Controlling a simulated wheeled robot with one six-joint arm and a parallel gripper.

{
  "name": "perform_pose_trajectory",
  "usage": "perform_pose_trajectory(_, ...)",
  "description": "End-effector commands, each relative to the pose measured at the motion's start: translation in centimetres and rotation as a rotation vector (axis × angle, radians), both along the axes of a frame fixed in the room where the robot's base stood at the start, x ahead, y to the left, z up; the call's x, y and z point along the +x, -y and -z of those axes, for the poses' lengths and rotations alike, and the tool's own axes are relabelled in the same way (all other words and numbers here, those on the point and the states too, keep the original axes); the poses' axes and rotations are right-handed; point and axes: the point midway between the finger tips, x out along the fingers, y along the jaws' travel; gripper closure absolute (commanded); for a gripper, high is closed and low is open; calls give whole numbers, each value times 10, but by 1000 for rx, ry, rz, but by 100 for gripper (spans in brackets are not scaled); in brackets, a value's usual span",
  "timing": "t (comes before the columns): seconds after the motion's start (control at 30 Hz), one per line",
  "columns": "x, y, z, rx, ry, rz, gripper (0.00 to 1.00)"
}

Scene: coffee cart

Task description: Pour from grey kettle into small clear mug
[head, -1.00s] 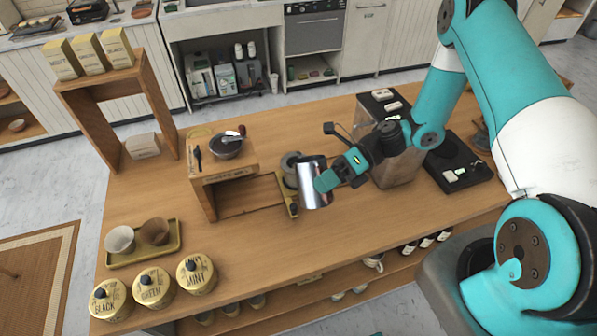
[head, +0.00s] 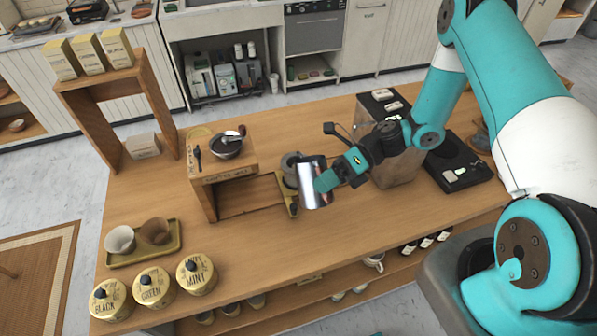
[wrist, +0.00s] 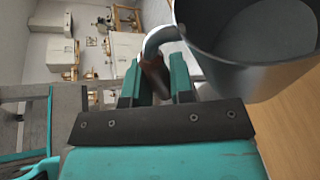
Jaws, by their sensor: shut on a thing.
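My gripper (head: 329,181) is shut on the handle (wrist: 165,42) of a shiny grey metal kettle (head: 311,190). In the wrist view the kettle (wrist: 265,82) is at the upper right, with its wide mouth facing the camera and a plain grey inside. I cannot make out any liquid in it. In the head view the kettle is held above the table, close in front of a small greyish cup-like vessel (head: 288,174), which it partly hides. I cannot tell whether that vessel is the small clear mug; no other clear mug is plain to see.
A wooden stand (head: 222,175) with a dark bowl on top is left of the kettle. A large metal machine (head: 402,168) stands close on the right. A tray (head: 175,250) with two cups and several labelled tins (head: 155,286) are at the left. The table's front middle is clear.

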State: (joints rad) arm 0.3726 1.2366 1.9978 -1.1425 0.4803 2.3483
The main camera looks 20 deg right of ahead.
Motion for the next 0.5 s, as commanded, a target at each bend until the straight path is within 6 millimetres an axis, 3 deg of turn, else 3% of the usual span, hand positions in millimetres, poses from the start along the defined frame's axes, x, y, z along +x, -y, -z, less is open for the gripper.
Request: perform_pose_trajectory(0.5,-2,0,8,3,39,2,100)
